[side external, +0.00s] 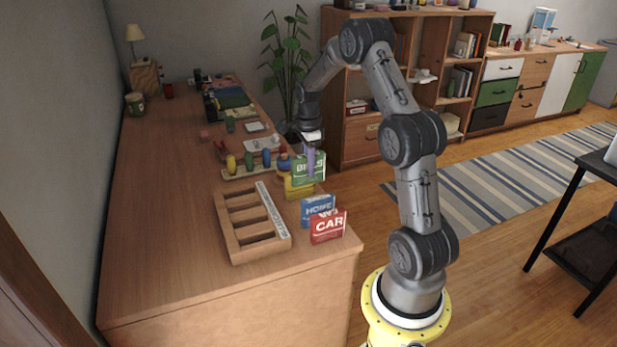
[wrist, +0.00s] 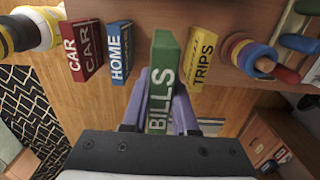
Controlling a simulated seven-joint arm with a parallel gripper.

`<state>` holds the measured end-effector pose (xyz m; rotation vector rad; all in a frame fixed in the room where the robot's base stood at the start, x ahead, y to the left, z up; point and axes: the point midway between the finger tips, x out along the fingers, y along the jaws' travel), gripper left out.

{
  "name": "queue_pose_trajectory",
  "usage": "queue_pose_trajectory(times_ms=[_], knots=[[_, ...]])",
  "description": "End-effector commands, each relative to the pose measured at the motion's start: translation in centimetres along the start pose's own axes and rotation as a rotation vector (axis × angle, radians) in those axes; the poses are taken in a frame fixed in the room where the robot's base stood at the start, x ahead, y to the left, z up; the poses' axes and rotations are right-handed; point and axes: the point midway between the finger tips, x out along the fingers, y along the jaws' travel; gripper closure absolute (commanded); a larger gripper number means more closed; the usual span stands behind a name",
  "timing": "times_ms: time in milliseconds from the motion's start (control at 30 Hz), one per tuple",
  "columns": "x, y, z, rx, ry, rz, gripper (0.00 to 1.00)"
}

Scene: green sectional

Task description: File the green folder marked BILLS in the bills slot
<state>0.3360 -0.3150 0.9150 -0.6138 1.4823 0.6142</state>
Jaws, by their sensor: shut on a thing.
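The green folder marked BILLS (side external: 309,171) is held upright between the purple fingers of my gripper (side external: 311,158). In the wrist view, the folder (wrist: 164,75) has a finger on each side, its lettering toward the camera. It appears raised above its neighbours. The wooden slotted rack (side external: 241,251) lies on the desk, left of and nearer than the folder. It has several slots and a pale label strip (side external: 271,209); which slot is for bills is not readable. No folder shows in the rack.
The red CAR folder (side external: 328,227), blue HOME folder (side external: 318,207) and yellow TRIPS folder (wrist: 201,55) stand near the desk's right edge. The desk (side external: 160,235) is bare left of the rack.

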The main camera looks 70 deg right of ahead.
Motion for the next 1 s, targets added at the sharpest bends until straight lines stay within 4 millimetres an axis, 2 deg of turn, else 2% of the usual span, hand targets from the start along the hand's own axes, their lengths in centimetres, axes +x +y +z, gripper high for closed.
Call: queue_pose_trajectory(times_ms=[133,300,567,800,1000], knots=[[-2.9,-0.1,0.0,0.000,0.000,-0.007,1.00],[-5.7,0.1,0.4,-0.002,0.000,-0.003,1.00],[-5.4,2.0,6.2,-0.008,0.000,0.000,1.00],[-5.4,6.0,13.5,-0.011,0.000,-0.001,1.00],[-5.3,9.2,17.6,-0.007,0.000,0.000,1.00]])
